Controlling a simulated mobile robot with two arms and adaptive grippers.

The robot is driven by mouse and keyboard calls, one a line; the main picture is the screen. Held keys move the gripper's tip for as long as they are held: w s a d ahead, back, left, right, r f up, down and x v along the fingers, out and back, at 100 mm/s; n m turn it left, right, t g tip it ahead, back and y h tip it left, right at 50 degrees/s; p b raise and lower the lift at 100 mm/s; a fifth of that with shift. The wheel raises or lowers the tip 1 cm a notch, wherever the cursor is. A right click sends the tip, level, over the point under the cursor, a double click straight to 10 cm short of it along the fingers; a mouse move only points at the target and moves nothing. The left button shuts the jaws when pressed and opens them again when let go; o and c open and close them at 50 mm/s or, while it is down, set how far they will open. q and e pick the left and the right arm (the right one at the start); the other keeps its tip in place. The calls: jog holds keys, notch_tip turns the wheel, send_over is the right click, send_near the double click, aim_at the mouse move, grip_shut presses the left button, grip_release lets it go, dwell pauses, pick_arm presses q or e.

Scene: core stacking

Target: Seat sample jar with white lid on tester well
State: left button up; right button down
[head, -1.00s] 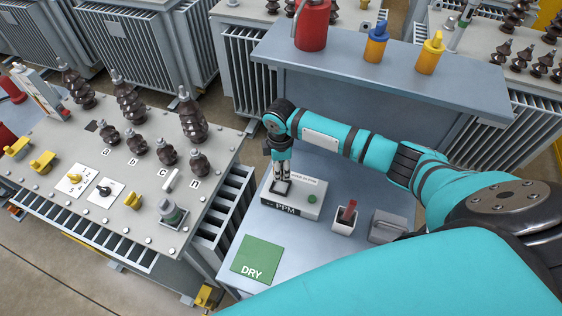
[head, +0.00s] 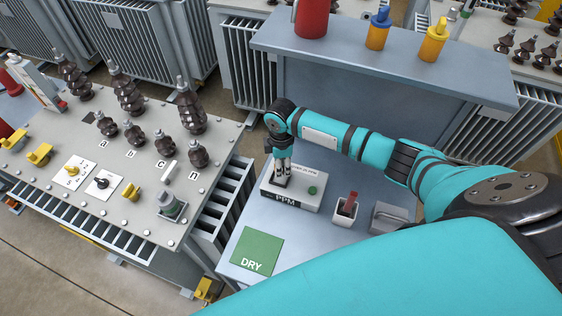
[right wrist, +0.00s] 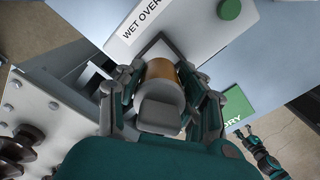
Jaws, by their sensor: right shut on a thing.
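The sample jar (right wrist: 160,72) shows in the right wrist view as an amber body with a pale lid end towards the camera. My right gripper (head: 282,181) is shut on it, a finger on each side in the wrist view. The grey tester (head: 312,203), marked PPM, stands on the blue-grey bench. The gripper points down over the tester's left part, where the well is; gripper and jar mostly hide the well. I cannot tell whether the jar touches it. A teal arm, apparently my left, shows small at the wrist view's lower right, its gripper (right wrist: 240,132) too small to read.
A green DRY pad (head: 257,250) lies on the bench in front of the tester. A white holder with a red item (head: 346,211) and a grey handled block (head: 388,218) stand to its right. A transformer top with bushings (head: 130,165) is at the left.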

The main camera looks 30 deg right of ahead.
aim_at(281, 179)
jog(key=shift+f+b, duration=0.65)
jog(key=shift+f, duration=0.75)
jog(key=shift+p, duration=0.8)
dwell(0.5)
jog(key=shift+f+b, duration=0.6)
jog(key=shift+f, duration=0.15)
jog(key=shift+r, duration=0.15)
dwell(0.3)
jog(key=shift+a+r+p, duration=0.1)
jog(key=shift+r+p, duration=0.3)
jog(key=shift+p, duration=0.3)
jog(key=shift+p, duration=0.55)
dwell(1.2)
jog(key=shift+f+b, duration=0.4)
jog(key=shift+f, duration=0.2)
jog(key=shift+r, duration=0.15)
jog(key=shift+r+p, duration=0.45)
jog(key=shift+p, duration=0.2)
